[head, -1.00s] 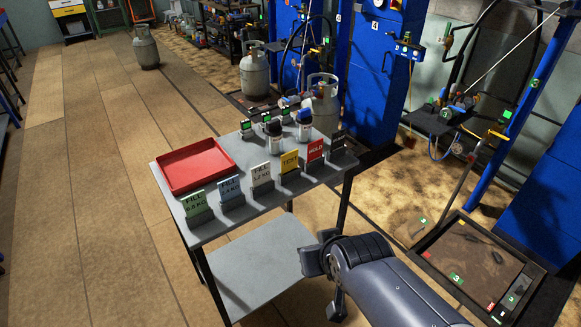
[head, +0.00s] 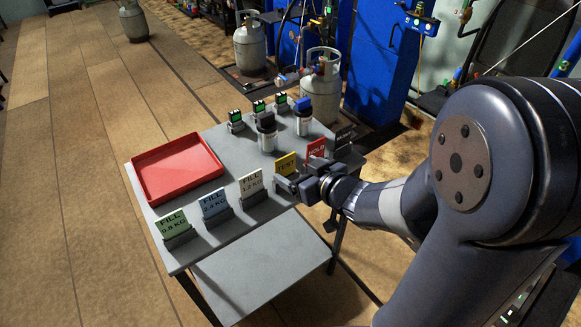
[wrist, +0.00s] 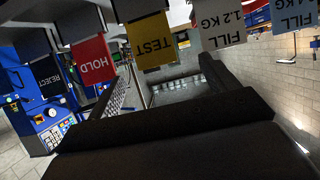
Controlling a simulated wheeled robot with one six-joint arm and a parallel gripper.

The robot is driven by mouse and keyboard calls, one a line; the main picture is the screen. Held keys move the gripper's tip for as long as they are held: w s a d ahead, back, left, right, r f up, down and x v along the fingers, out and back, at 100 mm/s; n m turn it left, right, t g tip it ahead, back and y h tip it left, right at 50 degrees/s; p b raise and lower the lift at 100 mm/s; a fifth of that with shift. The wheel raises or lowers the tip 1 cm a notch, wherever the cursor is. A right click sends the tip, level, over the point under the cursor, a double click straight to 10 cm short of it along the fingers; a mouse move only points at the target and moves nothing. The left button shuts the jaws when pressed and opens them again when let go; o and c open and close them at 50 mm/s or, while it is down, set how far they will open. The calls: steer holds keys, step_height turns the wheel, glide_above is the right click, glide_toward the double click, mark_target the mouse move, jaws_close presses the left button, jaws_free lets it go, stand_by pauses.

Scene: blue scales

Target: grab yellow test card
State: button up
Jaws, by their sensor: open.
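The yellow test card (head: 286,163) stands upright in a dark holder on the grey table, in a row of cards. In the head view my gripper (head: 299,176) is close in front of it and hides its lower part. In the wrist view the yellow test card (wrist: 151,40) appears upside down at top centre, ahead of and between the spread fingers of my gripper (wrist: 160,80). The jaws are open and empty. I cannot tell whether a finger touches the card or its holder.
The red hold card (head: 316,148) stands close on the right, the white fill card (head: 251,184) on the left. A red tray (head: 178,168) and two bottles, one black-capped (head: 267,131) and one blue-capped (head: 303,117), stand behind the row. Bare tabletop lies between tray and bottles.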

mark_target(286, 159)
steer(key=x, duration=0.4)
steer(key=shift+w+d+r+x, duration=0.1)
steer(key=shift+r+x, duration=0.05)
steer(key=shift+x, duration=0.7)
steer(key=shift+w+d+r+x, duration=0.1)
steer(key=shift+w+x, duration=0.05)
steer(key=shift+x, duration=0.7)
steer(key=shift+w+d+r+x, duration=0.1)
steer(key=shift+r+x, duration=0.05)
steer(key=shift+x, duration=0.75)
steer(key=c, duration=1.1)
